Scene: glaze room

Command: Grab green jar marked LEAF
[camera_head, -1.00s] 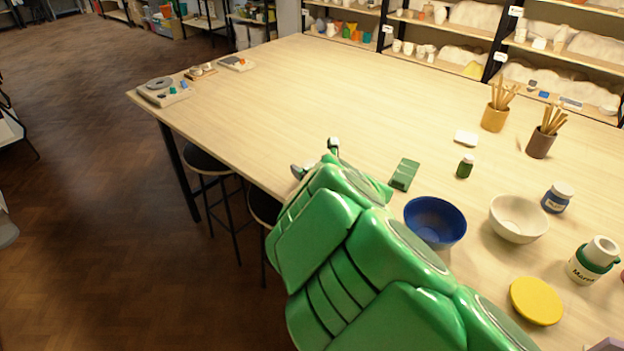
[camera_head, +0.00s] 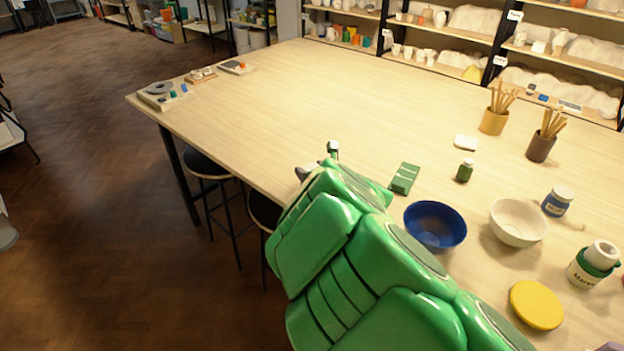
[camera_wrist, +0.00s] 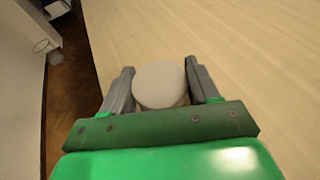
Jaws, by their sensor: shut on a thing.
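My gripper (camera_wrist: 160,88) is shut on a jar with a round white lid (camera_wrist: 160,84). The wrist view looks down on the lid, with a grey finger on each side. In the head view only a small white and green piece of what seems to be this jar (camera_head: 333,149) shows beyond my arm. Its label is hidden, and I cannot tell whether it touches the table.
Right of my arm are a green tile (camera_head: 404,178), a blue bowl (camera_head: 435,225), a white bowl (camera_head: 518,222), a blue jar (camera_head: 557,201), a white-green bottle (camera_head: 593,264) and a yellow disc (camera_head: 536,304). The table's left edge is close. The table's middle is clear.

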